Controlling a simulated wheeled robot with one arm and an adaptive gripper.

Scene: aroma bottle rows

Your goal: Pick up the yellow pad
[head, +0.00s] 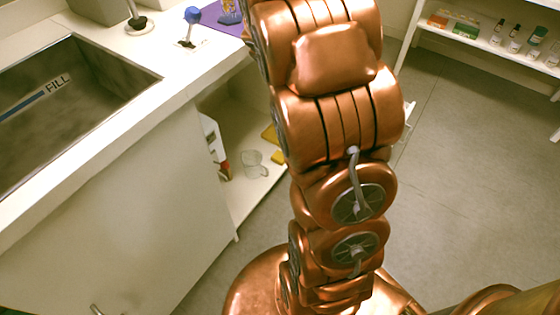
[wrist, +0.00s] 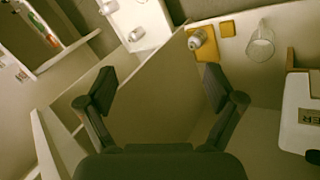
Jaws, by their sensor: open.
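In the wrist view, a yellow pad (wrist: 210,50) lies on a pale shelf surface, up and right of centre, with a small whitish object (wrist: 195,41) on or over it. A smaller yellow piece (wrist: 227,28) lies beside it. The head view shows yellow edges (head: 271,135) on the low shelf, partly hidden behind my arm. My gripper (wrist: 160,88) is open and empty in the wrist view. Its right finger is below the pad in the picture, apart from it. The gripper is hidden in the head view.
A white lettered box (wrist: 302,105) is at the right. A cabinet panel (wrist: 150,95) lies behind the fingers. A sink (head: 70,105) is above the cabinet.

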